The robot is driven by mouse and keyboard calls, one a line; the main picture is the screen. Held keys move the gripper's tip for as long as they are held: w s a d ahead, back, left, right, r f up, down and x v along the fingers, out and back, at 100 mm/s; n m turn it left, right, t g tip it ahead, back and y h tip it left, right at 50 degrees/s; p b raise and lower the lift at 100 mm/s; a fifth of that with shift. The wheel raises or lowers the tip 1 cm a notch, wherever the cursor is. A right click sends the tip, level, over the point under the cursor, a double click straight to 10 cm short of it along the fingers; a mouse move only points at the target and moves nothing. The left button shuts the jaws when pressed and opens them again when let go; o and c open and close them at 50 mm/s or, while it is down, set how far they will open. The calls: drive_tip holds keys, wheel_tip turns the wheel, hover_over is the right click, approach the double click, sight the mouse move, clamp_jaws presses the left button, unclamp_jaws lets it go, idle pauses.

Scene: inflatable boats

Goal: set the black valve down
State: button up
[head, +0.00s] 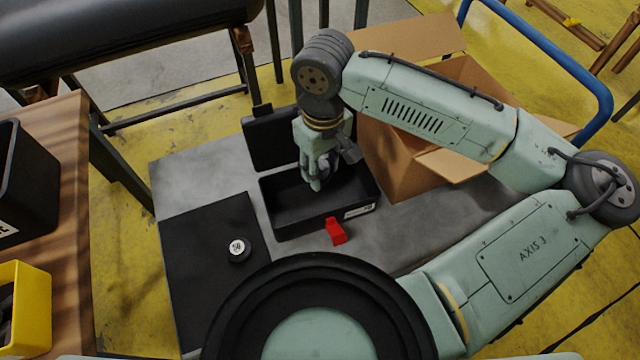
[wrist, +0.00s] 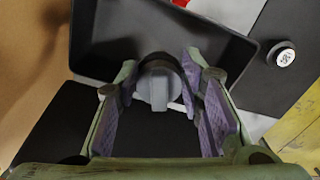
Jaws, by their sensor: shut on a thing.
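The black valve (wrist: 160,84) is dark and round with a grey tab. In the wrist view it sits between the two purple-padded fingers of my gripper (wrist: 160,98). My gripper is shut on it. In the head view my gripper (head: 318,178) points down over the open black bin (head: 318,219), whose walls also show in the wrist view (wrist: 95,40). The valve is mostly hidden by the fingers in the head view. Whether it touches the bin's floor I cannot tell.
A red piece (head: 336,231) lies in front of the bin. A round black piece marked 50 (head: 238,248) sits on the black mat (head: 195,275). An open cardboard box (head: 400,165) stands right of the bin. The bin's raised lid (head: 270,138) is behind.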

sight(322, 186)
drive_tip(key=f, duration=0.4)
drive_tip(key=shift+s+f, duration=0.1)
drive_tip(key=shift+s, duration=0.1)
drive_tip(key=shift+f, duration=2.35)
drive_tip(key=shift+f, duration=0.15)
drive_tip(key=o, duration=1.2)
drive_tip(key=shift+c, duration=0.2)
wheel_tip(322, 186, up, 12)
drive_tip(key=shift+r, duration=0.2)
